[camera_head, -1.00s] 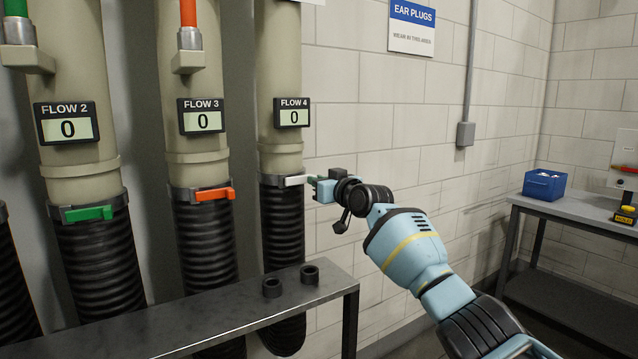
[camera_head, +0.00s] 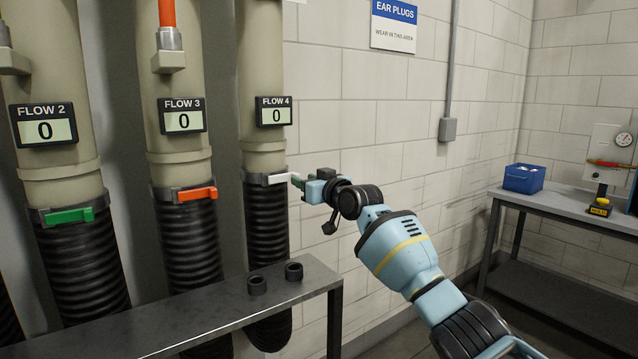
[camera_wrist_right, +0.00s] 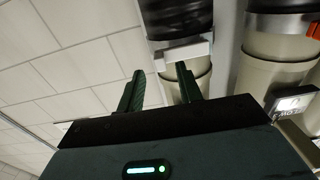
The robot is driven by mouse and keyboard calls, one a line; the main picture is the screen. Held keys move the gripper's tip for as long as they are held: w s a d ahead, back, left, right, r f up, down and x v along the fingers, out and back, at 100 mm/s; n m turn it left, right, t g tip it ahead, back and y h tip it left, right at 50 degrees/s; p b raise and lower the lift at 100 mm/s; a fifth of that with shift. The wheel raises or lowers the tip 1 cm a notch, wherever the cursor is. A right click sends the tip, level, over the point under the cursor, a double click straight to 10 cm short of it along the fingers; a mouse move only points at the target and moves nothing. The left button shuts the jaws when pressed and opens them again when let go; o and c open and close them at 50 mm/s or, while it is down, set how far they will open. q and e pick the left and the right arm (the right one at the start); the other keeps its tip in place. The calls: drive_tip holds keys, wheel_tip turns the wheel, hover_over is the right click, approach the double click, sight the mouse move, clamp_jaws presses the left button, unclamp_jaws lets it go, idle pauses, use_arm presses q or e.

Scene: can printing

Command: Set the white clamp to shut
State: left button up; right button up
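The white clamp (camera_head: 280,178) is on the collar of the pipe marked FLOW 4, at the top of its black ribbed hose. Its short handle sticks out to the right and lies about level. My right gripper (camera_head: 297,181) is at the handle's right end. In the right wrist view the white clamp (camera_wrist_right: 184,50) is just beyond the fingertips. The two green fingers of the right gripper (camera_wrist_right: 160,68) are apart, with the handle's end near the gap between them. I cannot tell whether a finger touches it. My left gripper is out of view.
An orange clamp (camera_head: 197,194) and a green clamp (camera_head: 69,215) are on the neighbouring pipes. A dark metal bench (camera_head: 210,318) with two black rings stands below in front. A side table (camera_head: 560,210) with a blue bin (camera_head: 524,178) is at right.

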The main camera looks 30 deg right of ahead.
drive_tip(key=shift+s+d+p, duration=0.15)
drive_tip(key=shift+s, duration=1.25)
drive_tip(key=shift+s+d+p, duration=0.1)
drive_tip(key=shift+s+p, duration=0.05)
drive_tip(key=shift+s, duration=1.2)
